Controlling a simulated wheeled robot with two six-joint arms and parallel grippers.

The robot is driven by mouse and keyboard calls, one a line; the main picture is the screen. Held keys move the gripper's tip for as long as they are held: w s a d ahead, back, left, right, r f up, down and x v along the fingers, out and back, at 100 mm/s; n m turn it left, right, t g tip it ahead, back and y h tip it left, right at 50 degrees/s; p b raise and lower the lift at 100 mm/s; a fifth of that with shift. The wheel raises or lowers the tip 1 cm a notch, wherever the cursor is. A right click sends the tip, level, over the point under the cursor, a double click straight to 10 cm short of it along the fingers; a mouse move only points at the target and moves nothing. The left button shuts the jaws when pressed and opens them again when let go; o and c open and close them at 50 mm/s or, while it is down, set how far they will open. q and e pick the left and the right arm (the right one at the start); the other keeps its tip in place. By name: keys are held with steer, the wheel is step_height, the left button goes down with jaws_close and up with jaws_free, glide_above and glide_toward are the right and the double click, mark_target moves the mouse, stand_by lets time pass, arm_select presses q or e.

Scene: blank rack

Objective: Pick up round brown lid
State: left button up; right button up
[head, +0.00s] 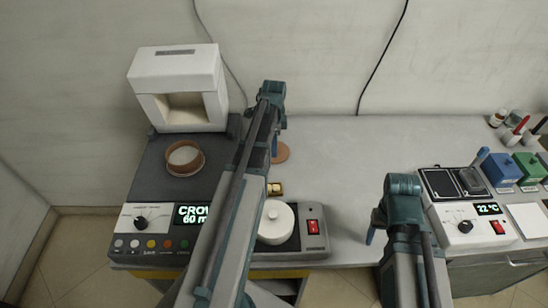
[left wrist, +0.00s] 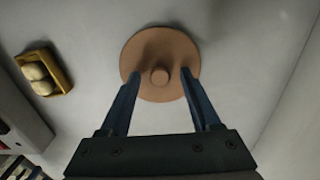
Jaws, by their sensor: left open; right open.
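The round brown lid (left wrist: 160,50) lies flat on the pale worktop, with a small round knob (left wrist: 160,76) at its middle. In the head view only part of the lid (head: 281,152) shows, beside my left arm. My left gripper (left wrist: 160,74) is open above the lid, its two fingers on either side of the knob; I cannot tell whether they touch the lid. In the head view the left gripper (head: 274,146) is mostly hidden by its own arm. My right gripper (head: 372,234) is near the front edge of the worktop, away from the lid, mostly hidden by its arm.
A white furnace (head: 178,68) stands on a dark unit at the left, with a brown round dish (head: 184,157) before it. A gold tray (left wrist: 62,72) with pale round pieces lies near the lid. A white round pot (head: 276,222) sits in front. The worktop right of the lid is clear.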

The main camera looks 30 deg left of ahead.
arm_select(q)
steer(key=shift+f, duration=0.15)
arm_select(e)
steer(key=shift+f, duration=0.15)
arm_select(q)
jaws_close()
stand_by(0.4)
step_height(320, 180, up, 2)
steer(key=shift+r+p, duration=0.1)
steer(key=shift+p, duration=1.05)
arm_select(e)
step_height(320, 180, up, 2)
steer(key=shift+r, duration=0.1)
arm_select(q)
step_height(320, 180, up, 2)
steer(key=shift+p, duration=1.05)
arm_select(e)
step_height(320, 180, up, 2)
arm_select(q)
steer(key=s+d, duration=0.3)
steer(key=s, duration=0.1)
steer(key=s+d, duration=0.3)
steer(key=d, duration=0.1)
steer(key=s+d, duration=0.4)
steer(key=shift+s+r+p, duration=0.3)
steer(key=shift+r+p, duration=0.1)
arm_select(e)
steer(key=shift+r, duration=0.45)
